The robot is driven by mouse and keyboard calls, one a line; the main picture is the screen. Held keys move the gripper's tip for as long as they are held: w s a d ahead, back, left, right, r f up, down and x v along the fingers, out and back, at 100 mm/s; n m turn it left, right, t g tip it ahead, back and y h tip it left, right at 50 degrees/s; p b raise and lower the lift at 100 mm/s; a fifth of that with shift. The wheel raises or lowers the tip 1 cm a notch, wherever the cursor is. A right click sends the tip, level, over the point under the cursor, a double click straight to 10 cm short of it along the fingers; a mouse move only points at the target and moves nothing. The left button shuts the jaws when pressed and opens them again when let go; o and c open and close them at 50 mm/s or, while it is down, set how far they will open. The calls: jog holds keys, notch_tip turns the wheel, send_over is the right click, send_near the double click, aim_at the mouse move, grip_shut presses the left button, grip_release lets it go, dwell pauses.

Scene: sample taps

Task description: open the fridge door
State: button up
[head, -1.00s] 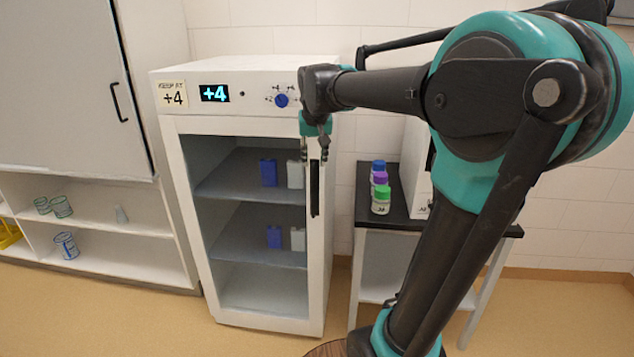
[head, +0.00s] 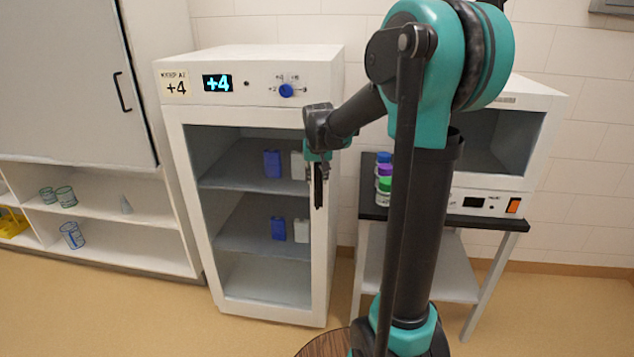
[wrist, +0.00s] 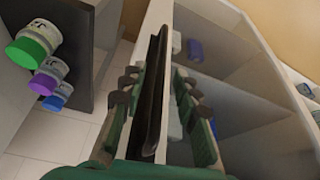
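The white fridge (head: 250,75) stands in the middle of the head view, with a "+4" display and a blue knob. Its glass-fronted door (head: 262,312) looks shut against the body. The dark vertical door handle is on the door's right side, largely hidden by my gripper (head: 318,182) in the head view. In the wrist view the long black handle (wrist: 153,90) runs between the two green and grey fingers of my gripper (wrist: 157,100). The fingers are apart, one on each side of the handle, with a gap visible at least on the right.
A black-topped side table (head: 490,221) stands right of the fridge, holding capped bottles (head: 384,183) and a white apparatus (head: 500,190). Blue and white containers sit on the fridge shelves. A shelf unit (head: 110,215) with glassware is on the left. Floor before the fridge is clear.

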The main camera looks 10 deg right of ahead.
jog(key=shift+x, duration=1.25)
jog(key=shift+c, duration=0.5)
grip_shut()
